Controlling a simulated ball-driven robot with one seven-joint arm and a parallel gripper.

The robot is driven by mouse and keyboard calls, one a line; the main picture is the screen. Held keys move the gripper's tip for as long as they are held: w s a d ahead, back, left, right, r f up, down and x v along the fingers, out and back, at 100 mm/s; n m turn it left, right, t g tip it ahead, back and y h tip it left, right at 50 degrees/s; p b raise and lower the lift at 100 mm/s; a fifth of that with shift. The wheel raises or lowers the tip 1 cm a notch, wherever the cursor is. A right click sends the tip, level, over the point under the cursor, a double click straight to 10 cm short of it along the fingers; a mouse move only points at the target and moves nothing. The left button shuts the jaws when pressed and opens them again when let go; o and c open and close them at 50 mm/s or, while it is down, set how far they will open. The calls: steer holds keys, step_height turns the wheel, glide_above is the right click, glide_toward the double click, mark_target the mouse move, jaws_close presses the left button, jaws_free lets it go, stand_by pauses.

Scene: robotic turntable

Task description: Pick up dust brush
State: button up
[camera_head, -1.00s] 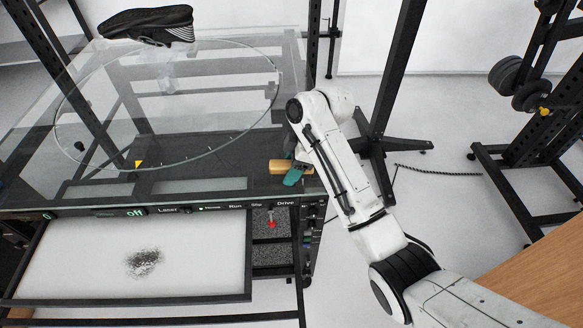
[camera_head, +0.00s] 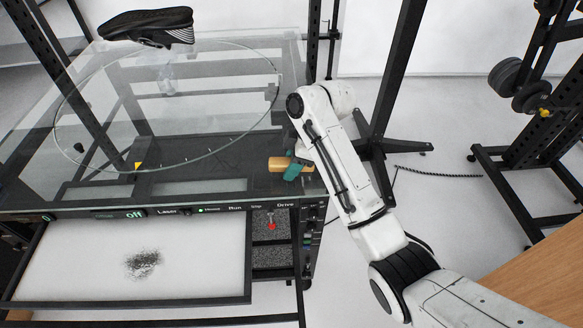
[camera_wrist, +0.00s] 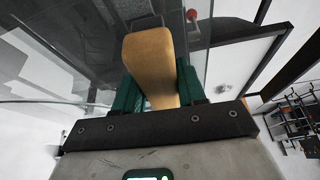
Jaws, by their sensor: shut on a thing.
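The dust brush (camera_head: 281,163) shows a tan wooden part at the right front corner of the glass-topped turntable. In the wrist view the tan wooden part of the brush (camera_wrist: 149,62) lies between the green fingers. My gripper (camera_head: 294,171) is at the brush, with a green finger against its right end. In the wrist view my gripper (camera_wrist: 153,85) is shut on the wooden part, one finger on each side. The bristles are not clearly visible. I cannot tell whether the brush is clear of the surface.
A black shoe (camera_head: 146,26) stands at the back left above the glass turntable (camera_head: 60,115). A white tray (camera_head: 80,255) with a dark pile of dust (camera_head: 143,262) is below the front panel. A black stand (camera_head: 385,110) rises behind my arm. A weight rack (camera_head: 545,140) is at right.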

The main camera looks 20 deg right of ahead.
steer(key=s+r+p, duration=1.1)
steer(key=s, duration=0.3)
steer(key=shift+d+r+p, duration=0.35)
steer(key=shift+d+p, duration=0.05)
